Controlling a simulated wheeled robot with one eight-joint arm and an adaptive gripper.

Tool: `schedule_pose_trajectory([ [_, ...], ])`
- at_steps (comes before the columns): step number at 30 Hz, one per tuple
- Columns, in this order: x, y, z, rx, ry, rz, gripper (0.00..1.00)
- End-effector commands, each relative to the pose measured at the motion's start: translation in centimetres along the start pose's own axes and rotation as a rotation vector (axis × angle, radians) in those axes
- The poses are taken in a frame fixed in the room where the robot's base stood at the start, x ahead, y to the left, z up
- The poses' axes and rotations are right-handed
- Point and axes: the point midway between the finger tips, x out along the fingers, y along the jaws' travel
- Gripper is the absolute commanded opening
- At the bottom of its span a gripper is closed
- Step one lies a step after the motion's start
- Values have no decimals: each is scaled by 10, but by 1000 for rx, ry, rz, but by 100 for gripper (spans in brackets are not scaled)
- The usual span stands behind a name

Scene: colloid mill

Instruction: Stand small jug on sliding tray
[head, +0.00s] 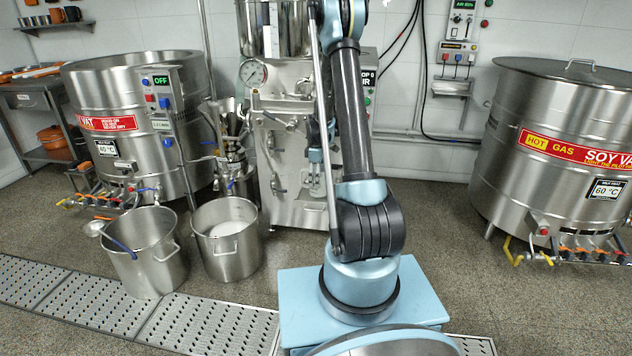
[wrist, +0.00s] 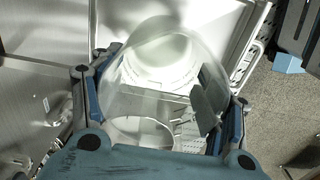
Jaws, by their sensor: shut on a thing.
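My gripper (wrist: 162,88) is shut on the small jug (wrist: 150,65), a clear, see-through vessel between its fingers in the wrist view. I cannot pick out the sliding tray with certainty. A slotted metal surface shows behind the jug in the wrist view.
The colloid mill (head: 290,190) stands behind my arm. Two steel pots, one empty-looking (head: 145,260) and one with white contents (head: 226,245), stand on the floor at left. Large vats stand at left (head: 135,120) and right (head: 560,140). Open floor lies before the right vat.

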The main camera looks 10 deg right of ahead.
Motion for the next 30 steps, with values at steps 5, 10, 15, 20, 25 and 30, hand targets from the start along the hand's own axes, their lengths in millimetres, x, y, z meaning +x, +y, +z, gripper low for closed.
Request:
schedule_pose_trajectory([
  [5,8,0,0,0,0,0,43],
  [10,8,0,0,0,0,0,43],
  [15,10,0,0,-1,0,0,77],
  [20,10,0,-1,-1,0,0,77],
  [25,9,0,-1,-1,0,0,77],
  [30,0,0,-1,-2,0,0,77],
])
